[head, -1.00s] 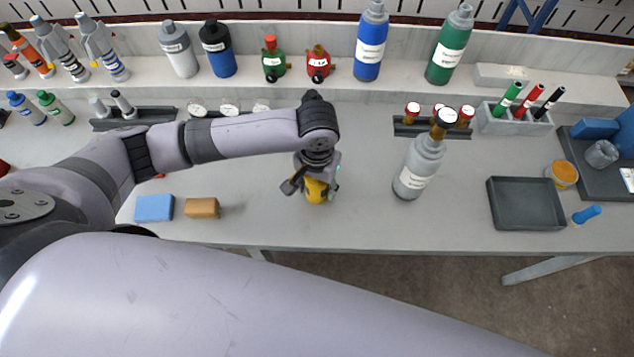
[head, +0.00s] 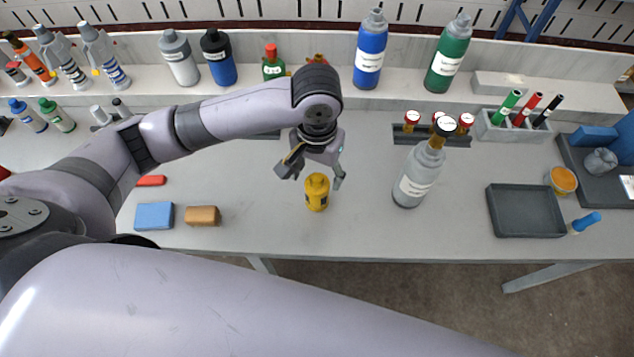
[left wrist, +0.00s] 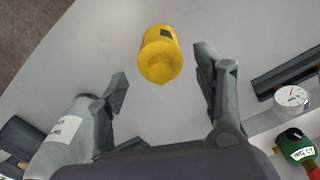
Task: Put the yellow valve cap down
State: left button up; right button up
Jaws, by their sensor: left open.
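The yellow valve cap (head: 317,193) stands upright on the grey table, near its front middle. It also shows in the left wrist view (left wrist: 160,56), beyond the fingertips. My left gripper (head: 312,175) is open and empty, raised above and just behind the cap. My right gripper is not in view.
A grey cylinder (head: 418,175) with a black-and-white top stands to the right. A blue block (head: 154,216) and an orange-brown block (head: 203,216) lie to the left. An empty dark tray (head: 525,211) is at the right. Bottles line the back shelf.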

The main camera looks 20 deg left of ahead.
pick_arm(q)
jog(key=shift+r, duration=1.55)
